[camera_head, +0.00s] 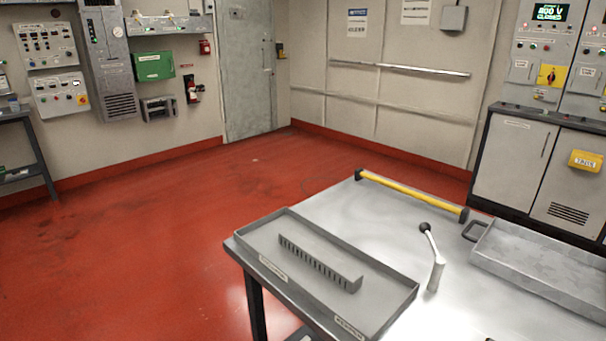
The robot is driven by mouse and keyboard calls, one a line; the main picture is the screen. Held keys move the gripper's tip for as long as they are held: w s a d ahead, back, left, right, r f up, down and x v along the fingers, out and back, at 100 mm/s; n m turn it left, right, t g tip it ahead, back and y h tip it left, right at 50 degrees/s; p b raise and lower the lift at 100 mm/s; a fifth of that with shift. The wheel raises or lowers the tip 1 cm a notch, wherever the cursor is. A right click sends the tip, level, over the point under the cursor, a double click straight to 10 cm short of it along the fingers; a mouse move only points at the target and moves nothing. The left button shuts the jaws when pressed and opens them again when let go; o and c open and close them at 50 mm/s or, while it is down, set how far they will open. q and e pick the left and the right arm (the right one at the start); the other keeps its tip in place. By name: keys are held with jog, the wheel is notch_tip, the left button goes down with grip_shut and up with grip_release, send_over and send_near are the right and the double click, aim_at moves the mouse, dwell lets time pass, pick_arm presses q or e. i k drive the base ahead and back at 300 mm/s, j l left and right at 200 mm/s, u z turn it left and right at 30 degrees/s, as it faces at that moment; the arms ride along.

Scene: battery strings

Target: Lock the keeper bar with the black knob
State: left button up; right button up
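A pale lever (434,262) with a black knob (424,227) at its upper end stands on the metal table (470,315), its upper part leaning to the left. A grey slotted bar (318,264) lies in a shallow grey tray (262,228) on the left part of the table. A yellow bar (410,195) with dark ends runs along the table's back edge. The frame does not show which of these is the keeper bar. Neither of my grippers is in view.
A second grey tray (545,262) with a dark handle sits on the table's right side. Grey cabinets (515,160) with control panels stand behind at the right. The red floor (150,240) left of the table is clear. Wall panels and a closed door (243,70) are far back.

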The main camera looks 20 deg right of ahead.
aim_at(424, 227)
jog(key=z, duration=1.55)
jog(key=k+j+z, duration=0.15)
jog(key=z, duration=0.25)
